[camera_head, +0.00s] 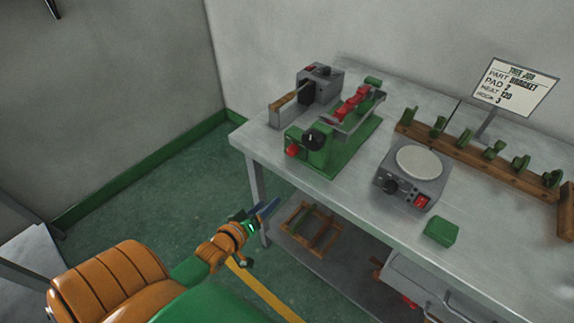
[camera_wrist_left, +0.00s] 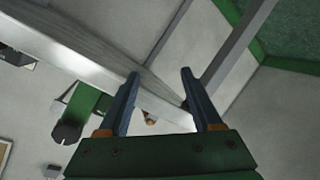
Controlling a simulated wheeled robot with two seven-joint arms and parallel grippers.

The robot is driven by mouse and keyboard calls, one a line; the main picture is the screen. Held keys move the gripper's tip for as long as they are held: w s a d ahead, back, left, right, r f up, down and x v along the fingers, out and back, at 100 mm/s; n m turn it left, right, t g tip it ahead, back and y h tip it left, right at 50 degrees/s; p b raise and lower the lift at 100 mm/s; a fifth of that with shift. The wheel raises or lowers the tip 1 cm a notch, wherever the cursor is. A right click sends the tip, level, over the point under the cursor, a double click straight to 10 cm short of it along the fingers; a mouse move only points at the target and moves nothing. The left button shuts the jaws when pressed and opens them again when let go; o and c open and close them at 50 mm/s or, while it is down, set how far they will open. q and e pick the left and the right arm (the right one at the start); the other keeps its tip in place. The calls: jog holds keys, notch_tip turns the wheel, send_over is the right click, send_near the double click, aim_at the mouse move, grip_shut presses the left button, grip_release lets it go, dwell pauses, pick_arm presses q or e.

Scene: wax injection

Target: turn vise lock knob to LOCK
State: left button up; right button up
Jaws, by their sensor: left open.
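The green vise (camera_head: 340,150) stands near the left end of the grey workbench, with red parts along its top. A black round knob (camera_head: 314,138) faces the near side of the vise; its marking is too small to read. A red knob or handle (camera_head: 292,150) sticks out at its lower left. My left gripper (camera_head: 268,209) is open and empty, in front of the bench edge and well short of the vise. Its blue fingers (camera_wrist_left: 160,75) also show apart in the left wrist view. A green part with a dark round end (camera_wrist_left: 66,132) shows there; I cannot tell which thing it is.
A grey box unit (camera_head: 322,84) stands behind the vise. A hot plate (camera_head: 416,172), a green block (camera_head: 441,231) and a wooden rack (camera_head: 480,160) with green pieces are to the right. A job sign (camera_head: 515,86) stands behind. A wooden frame (camera_head: 312,228) lies on the lower shelf.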

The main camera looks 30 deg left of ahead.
aim_at(290, 153)
pick_arm(q)
jog(key=w+r+n+t+h, duration=0.15)
jog(key=w+r+t, duration=0.25)
jog(key=r, duration=0.8)
jog(key=shift+n+y, duration=0.25)
jog(key=shift+n, duration=0.1)
jog(key=w, duration=0.6)
jog(key=shift+d+f, duration=0.2)
jog(key=shift+f, duration=0.2)
jog(key=shift+c, duration=0.3)
grip_shut()
